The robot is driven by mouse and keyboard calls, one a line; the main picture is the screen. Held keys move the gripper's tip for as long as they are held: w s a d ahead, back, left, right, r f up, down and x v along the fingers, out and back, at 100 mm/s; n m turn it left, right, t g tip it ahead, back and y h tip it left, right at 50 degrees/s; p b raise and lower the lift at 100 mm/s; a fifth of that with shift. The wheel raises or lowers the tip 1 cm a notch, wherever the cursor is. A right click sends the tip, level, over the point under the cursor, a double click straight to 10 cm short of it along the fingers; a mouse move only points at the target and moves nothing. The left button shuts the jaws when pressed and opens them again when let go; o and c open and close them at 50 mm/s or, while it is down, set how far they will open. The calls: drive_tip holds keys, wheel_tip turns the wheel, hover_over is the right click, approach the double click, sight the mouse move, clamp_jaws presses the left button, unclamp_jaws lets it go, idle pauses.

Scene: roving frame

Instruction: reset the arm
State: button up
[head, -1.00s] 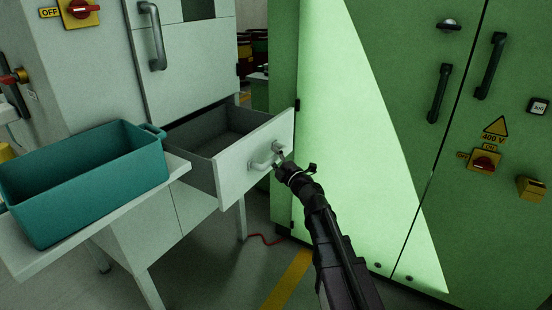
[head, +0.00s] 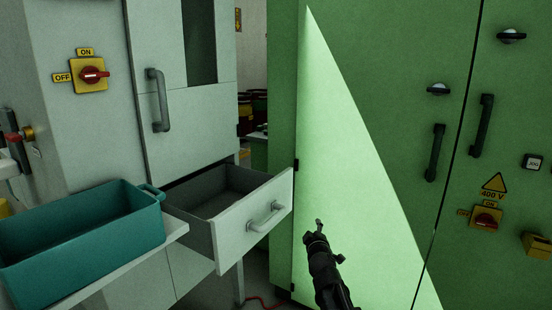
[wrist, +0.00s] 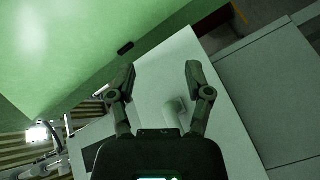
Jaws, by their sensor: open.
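My gripper (head: 318,226) is in front of the green cabinet, to the right of the drawer and apart from its handle. In the wrist view my gripper (wrist: 160,80) has its two fingers spread, with nothing between the tips. The grey drawer (head: 277,190) stands pulled out and looks empty in the part that shows. Its bar handle (head: 265,218) is free of the gripper. In the wrist view the pale drawer front (wrist: 152,65) lies beyond the fingers, and the handle (wrist: 174,112) shows between them.
A teal bin (head: 80,245) stands on a pale shelf (head: 172,232) at the left. The green cabinet (head: 385,80) with dark handles and a red-yellow switch (head: 486,218) fills the right. Another switch (head: 90,75) is on the grey cabinet (head: 187,120). A red cable lies on the floor.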

drive_tip(key=s+d+f+m+g+h, duration=0.3)
drive_tip(key=s+d+f+m+g, duration=0.6)
drive_tip(key=f, duration=0.3)
drive_tip(key=s+a+f+m+g+y, duration=0.1)
drive_tip(key=s+a+f+g+y, duration=0.2)
drive_tip(key=s, duration=0.5)
drive_tip(key=s+a+f+m+g, duration=0.1)
drive_tip(key=s+f+m+g, duration=0.1)
drive_tip(key=s+g, duration=0.5)
wheel_tip(320, 180, up, 35)
drive_tip(key=s+t+p, duration=0.1)
drive_tip(key=p, duration=3.4)
drive_tip(key=shift+s+a+t, duration=0.2)
drive_tip(key=shift+s+t, duration=0.15)
drive_tip(key=shift+t, duration=0.05)
